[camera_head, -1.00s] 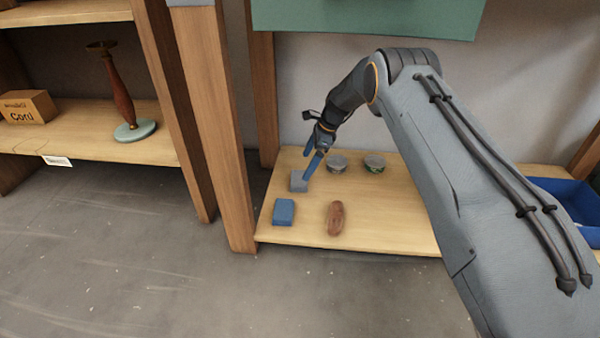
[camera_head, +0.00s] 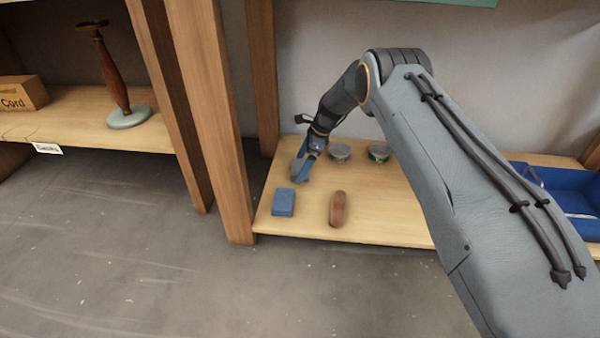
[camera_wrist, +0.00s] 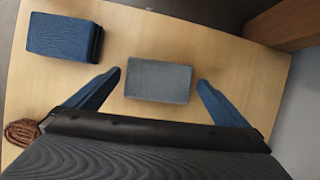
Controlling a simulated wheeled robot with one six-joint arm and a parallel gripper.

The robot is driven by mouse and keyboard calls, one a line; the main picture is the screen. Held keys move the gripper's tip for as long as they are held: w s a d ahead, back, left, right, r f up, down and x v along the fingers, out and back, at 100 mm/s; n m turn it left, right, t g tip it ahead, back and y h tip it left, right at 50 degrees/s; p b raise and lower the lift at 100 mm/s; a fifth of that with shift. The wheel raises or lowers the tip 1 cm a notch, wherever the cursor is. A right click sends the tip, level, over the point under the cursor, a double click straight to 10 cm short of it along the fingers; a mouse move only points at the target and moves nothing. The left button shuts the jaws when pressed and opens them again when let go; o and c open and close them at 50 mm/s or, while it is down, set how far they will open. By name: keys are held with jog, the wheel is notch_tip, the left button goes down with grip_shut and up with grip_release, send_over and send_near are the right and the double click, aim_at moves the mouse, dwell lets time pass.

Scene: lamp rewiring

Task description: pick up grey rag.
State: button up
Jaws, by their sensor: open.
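The grey rag (camera_wrist: 158,80) is a folded grey block lying flat on the wooden shelf. In the wrist view it lies between the two blue fingers of my gripper (camera_wrist: 160,88), with a gap on each side. The gripper is open and holds nothing.
A blue folded block (camera_head: 284,202) and a brown rounded object (camera_head: 338,209) lie nearer the shelf's front edge. Two small tins (camera_head: 340,153) (camera_head: 379,152) stand to the right of the gripper. A wooden post (camera_head: 212,120) rises at the left. A blue bin (camera_head: 560,190) is at the right.

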jog(key=shift+r, duration=0.1)
jog(key=c, duration=0.9)
jog(key=shift+c, duration=0.2)
